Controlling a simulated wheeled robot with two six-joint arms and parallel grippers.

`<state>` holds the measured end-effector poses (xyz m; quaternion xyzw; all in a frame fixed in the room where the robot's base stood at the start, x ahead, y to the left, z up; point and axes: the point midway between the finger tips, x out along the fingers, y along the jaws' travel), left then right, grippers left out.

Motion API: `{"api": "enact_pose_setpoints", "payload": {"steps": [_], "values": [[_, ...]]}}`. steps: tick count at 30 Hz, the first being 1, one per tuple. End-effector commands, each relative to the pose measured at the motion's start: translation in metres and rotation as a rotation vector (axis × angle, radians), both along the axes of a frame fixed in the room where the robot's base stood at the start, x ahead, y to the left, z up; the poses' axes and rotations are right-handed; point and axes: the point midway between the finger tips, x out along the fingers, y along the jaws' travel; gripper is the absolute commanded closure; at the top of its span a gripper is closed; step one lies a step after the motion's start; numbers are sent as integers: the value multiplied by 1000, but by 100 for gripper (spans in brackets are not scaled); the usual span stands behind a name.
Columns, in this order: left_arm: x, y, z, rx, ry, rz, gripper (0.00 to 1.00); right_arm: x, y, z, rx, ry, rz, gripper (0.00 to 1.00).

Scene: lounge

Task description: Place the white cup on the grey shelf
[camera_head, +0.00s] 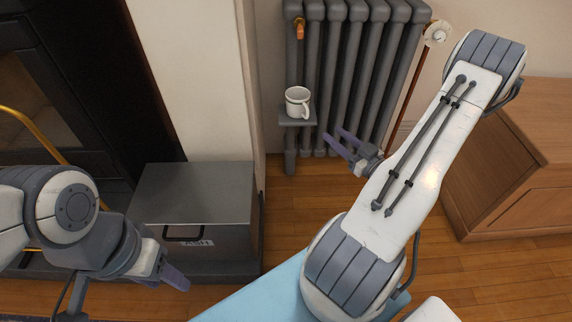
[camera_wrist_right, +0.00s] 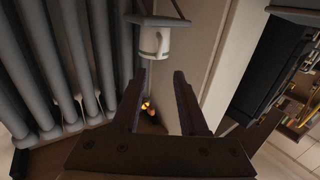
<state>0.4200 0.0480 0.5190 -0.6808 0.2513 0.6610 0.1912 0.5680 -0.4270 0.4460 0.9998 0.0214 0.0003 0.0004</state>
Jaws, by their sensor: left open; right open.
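The white cup (camera_head: 297,101) stands upright on the small grey shelf (camera_head: 297,121) in front of the radiator. In the right wrist view the cup (camera_wrist_right: 154,42) and the shelf (camera_wrist_right: 157,20) appear upside down, beyond the fingers. My right gripper (camera_head: 338,142) is open and empty, to the right of the shelf and a little below it, apart from the cup. It also shows in the right wrist view (camera_wrist_right: 160,78). My left gripper (camera_head: 168,280) is at the lower left, in front of the grey box, far from the cup, open with nothing visible in it.
A grey radiator (camera_head: 348,75) stands behind the shelf. A grey lidded box (camera_head: 195,190) stands at left beside a dark stove (camera_head: 45,100). A wooden cabinet (camera_head: 520,180) is at right. A light blue surface (camera_head: 262,297) lies at the bottom. Wooden floor shows between them.

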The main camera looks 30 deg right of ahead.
Motion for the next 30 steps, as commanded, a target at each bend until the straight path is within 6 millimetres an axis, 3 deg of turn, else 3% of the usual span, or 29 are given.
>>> {"api": "enact_pose_setpoints", "payload": {"steps": [5,8,15,19,22,25,29,30], "values": [[0,0,0,0,0,0,50,6,4,-2,-12,24,15,57],[0,0,0,0,0,0,50,28,17,-8,-62,116,63,57],[0,0,0,0,0,0,50,103,84,-22,-296,521,182,57],[0,0,0,0,0,0,50,119,134,-13,-397,706,198,57],[0,0,0,0,0,0,50,115,179,1,-443,824,203,57],[0,0,0,0,0,0,50,94,228,17,-465,935,219,57],[0,0,0,0,0,0,50,43,292,37,-471,1079,266,57],[0,0,0,0,0,0,50,22,310,42,-466,1126,290,57]]}}
